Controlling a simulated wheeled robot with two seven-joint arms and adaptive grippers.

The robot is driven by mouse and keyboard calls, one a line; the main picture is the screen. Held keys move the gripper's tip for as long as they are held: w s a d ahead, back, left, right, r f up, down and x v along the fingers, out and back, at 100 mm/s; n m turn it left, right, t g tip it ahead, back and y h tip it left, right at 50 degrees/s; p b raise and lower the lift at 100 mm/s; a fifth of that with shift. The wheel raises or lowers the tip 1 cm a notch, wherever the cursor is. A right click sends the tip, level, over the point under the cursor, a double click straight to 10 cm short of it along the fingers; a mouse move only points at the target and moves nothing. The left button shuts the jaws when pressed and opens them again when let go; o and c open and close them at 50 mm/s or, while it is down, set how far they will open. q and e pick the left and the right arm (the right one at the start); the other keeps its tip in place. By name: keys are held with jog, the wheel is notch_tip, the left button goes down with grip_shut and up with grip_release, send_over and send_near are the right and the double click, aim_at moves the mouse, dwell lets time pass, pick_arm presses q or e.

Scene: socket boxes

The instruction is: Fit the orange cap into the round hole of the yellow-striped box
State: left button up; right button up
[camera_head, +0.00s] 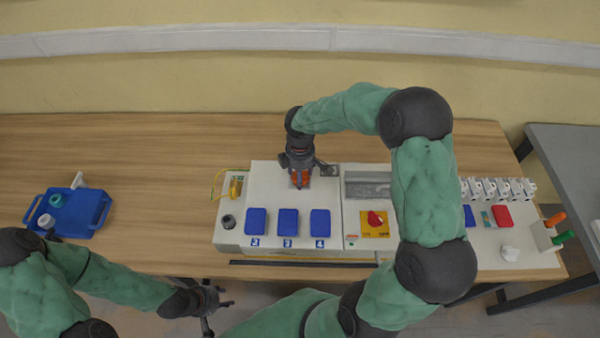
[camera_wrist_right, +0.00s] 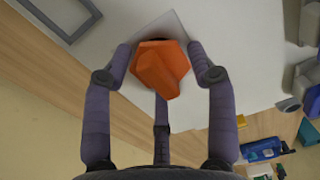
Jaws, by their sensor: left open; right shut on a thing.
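The orange cap (camera_head: 299,178) is held in my right gripper (camera_head: 300,180), over the upper part of the white box (camera_head: 272,184) with blue flaps. A thin yellow line shows along that box's front edge. In the right wrist view the orange cap (camera_wrist_right: 160,70) sits between the fingers of my right gripper (camera_wrist_right: 162,72). A dark round patch shows just behind the cap on a pale panel; the cap hides most of it, and I cannot tell whether the cap touches the panel. My left gripper (camera_head: 222,301) is open and empty at the table's front edge.
Three blue flaps (camera_head: 288,222) line the box. A panel with a red knob (camera_head: 376,218) adjoins it at right, partly behind my right arm. A blue tray (camera_head: 85,222) with small parts stands at far left. The table between tray and box is clear.

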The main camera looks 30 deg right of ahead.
jog(key=shift+f, duration=0.1)
dwell(0.3)
jog(key=shift+f, duration=0.25)
jog(key=o, duration=1.2)
notch_tip(320, 180, up, 10)
jog(key=shift+r, duration=0.1)
notch_tip(320, 180, up, 9)
jog(key=p, duration=0.5)
